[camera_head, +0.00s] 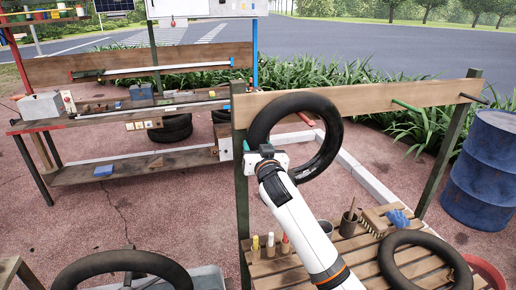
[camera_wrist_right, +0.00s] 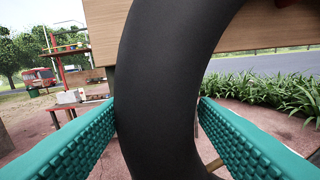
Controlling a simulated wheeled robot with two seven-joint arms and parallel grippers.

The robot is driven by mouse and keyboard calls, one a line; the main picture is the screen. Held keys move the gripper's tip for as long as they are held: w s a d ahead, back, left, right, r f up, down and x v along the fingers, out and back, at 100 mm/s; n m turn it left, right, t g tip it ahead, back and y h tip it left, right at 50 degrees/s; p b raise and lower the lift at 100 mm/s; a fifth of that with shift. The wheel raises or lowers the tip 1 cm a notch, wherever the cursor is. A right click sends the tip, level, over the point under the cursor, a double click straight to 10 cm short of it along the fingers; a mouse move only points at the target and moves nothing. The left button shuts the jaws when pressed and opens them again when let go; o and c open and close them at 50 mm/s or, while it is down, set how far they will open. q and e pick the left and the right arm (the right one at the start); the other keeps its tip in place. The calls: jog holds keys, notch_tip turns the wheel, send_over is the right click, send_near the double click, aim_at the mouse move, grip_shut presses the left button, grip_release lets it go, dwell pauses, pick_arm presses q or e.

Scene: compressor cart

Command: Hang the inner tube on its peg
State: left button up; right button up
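A black inner tube (camera_head: 333,140) is upright in front of the wooden peg board (camera_head: 365,98). My right gripper (camera_head: 266,153) is at the tube's lower left side. In the right wrist view the tube (camera_wrist_right: 158,85) fills the space between the two green fingers (camera_wrist_right: 157,115), which appear to press on both sides. A red peg (camera_head: 306,119) shows through the tube's hole, near its upper right; I cannot tell whether it passes into the ring. A green peg (camera_head: 406,106) and a dark peg (camera_head: 473,98) on the board are bare. My left gripper is not in view.
A slatted table (camera_head: 340,262) below holds another tube (camera_head: 448,254), bottles (camera_head: 270,245), a cup (camera_head: 348,224) and a brush. One more tube (camera_head: 75,272) is at the bottom left. A blue barrel (camera_head: 482,170) stands right; a workbench (camera_head: 130,172) stands behind left.

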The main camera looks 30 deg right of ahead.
jog(key=o, duration=0.4)
jog(key=shift+c, duration=0.2)
jog(key=shift+f, duration=0.1)
jog(key=b+v, duration=0.3)
jog(key=v, duration=0.9)
jog(key=shift+b, duration=0.4)
